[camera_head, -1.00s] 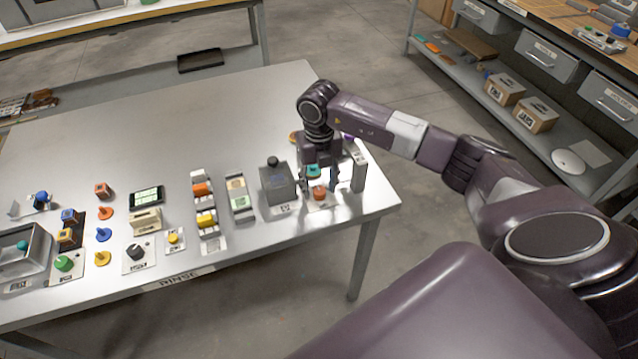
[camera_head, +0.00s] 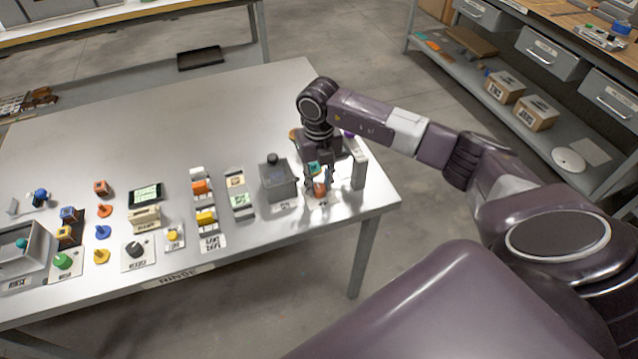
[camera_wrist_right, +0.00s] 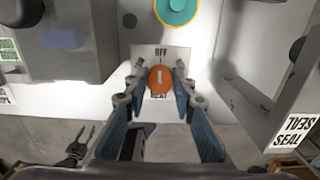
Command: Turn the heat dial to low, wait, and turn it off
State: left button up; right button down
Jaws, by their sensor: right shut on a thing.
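The heat dial is an orange round knob (camera_wrist_right: 160,82) on a white label plate (camera_wrist_right: 147,53) near the table's front right; it also shows in the head view (camera_head: 320,190). A short white mark on its top runs roughly up and down in the wrist view, with "OFF" printed above the knob. Other lettering below is mostly hidden. My right gripper (camera_wrist_right: 160,80) is over the dial, a fingertip at each side, shut on it; the head view shows it (camera_head: 319,186) pointing down. A dark two-pronged shape (camera_wrist_right: 78,147) at the wrist view's lower left may be my left gripper.
A grey box with a black knob (camera_head: 277,182) stands left of the dial. A grey upright post (camera_head: 359,172) labelled "SEAL" stands close on the right. A teal-topped orange disc (camera_wrist_right: 176,8) lies just behind. The table's front edge is near.

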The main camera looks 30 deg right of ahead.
jog(key=n+b, duration=0.4)
jog(key=n, duration=0.1)
jog(key=shift+f+n, duration=0.15)
jog(key=shift+n, duration=0.15)
jog(key=n+b, duration=0.2)
jog(key=n, duration=0.1)
jog(key=shift+a, duration=0.1)
jog(key=shift+n+b, duration=0.55)
jog(key=shift+n, duration=0.75)
jog(key=shift+r, duration=0.2)
jog(key=c, duration=1.6)
grip_release()
